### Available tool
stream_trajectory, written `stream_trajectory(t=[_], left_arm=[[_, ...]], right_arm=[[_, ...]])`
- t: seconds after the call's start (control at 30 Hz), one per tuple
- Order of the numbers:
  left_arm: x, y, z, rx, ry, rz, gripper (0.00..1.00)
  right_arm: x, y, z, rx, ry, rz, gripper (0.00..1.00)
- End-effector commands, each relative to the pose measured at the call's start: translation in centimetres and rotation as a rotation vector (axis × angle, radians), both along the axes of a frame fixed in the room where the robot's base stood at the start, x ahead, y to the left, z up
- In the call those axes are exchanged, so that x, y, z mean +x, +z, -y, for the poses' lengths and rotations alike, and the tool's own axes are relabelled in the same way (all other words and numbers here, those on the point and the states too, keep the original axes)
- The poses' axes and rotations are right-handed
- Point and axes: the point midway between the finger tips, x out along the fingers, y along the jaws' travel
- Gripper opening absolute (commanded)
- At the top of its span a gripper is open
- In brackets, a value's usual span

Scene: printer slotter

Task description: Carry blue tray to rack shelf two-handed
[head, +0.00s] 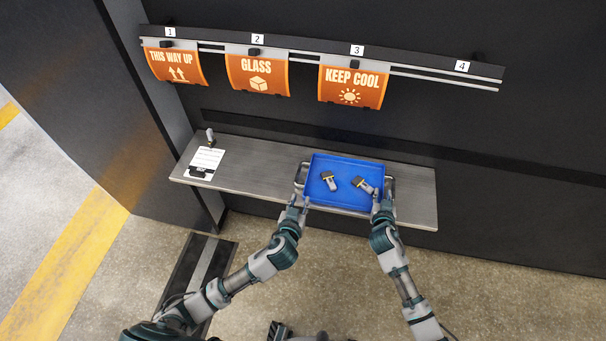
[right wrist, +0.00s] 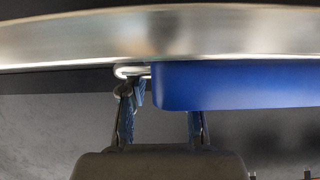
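The blue tray (head: 343,206) sits on the grey shelf, with a metal handle on its left side (head: 300,178) and another on its right side (head: 391,188). Two small dark-and-yellow parts lie in it. My left gripper (head: 299,202) is at the tray's front left corner, its fingers apart and pointing at the left handle. My right gripper (head: 382,204) is at the front right corner. In the right wrist view, its fingers (right wrist: 161,110) stand apart, one by the metal handle (right wrist: 130,71), the other's tip hidden behind the blue tray wall (right wrist: 235,86).
The grey shelf (head: 250,175) holds a white label sheet (head: 206,160) and a small part (head: 210,137) at its left. Above, a wall rail (head: 440,78) numbered 1 to 4 carries orange signs over 1, 2 and 3. Below 4 is bare. A dark cabinet (head: 110,110) stands left.

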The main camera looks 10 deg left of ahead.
Motion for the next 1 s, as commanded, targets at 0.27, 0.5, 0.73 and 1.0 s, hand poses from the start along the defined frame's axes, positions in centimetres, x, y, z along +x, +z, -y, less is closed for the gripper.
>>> stream_trajectory(t=[0.27,0.5,0.73,1.0], left_arm=[[-0.2,0.1,-0.1,0.002,0.002,0.000,0.31],[-0.2,0.0,-0.1,0.001,0.001,0.000,0.31],[-0.1,0.0,-0.1,0.001,0.001,-0.001,0.31],[-0.2,0.0,-0.1,0.001,0.001,-0.001,0.31]], right_arm=[[-4.0,1.3,-0.1,0.002,0.002,-0.001,0.31],[-8.8,3.1,-0.1,0.002,0.000,-0.002,0.31],[-11.0,3.9,-0.1,-0.001,0.000,-0.001,0.31],[-11.1,3.9,-0.1,-0.001,-0.001,-0.001,0.31]])
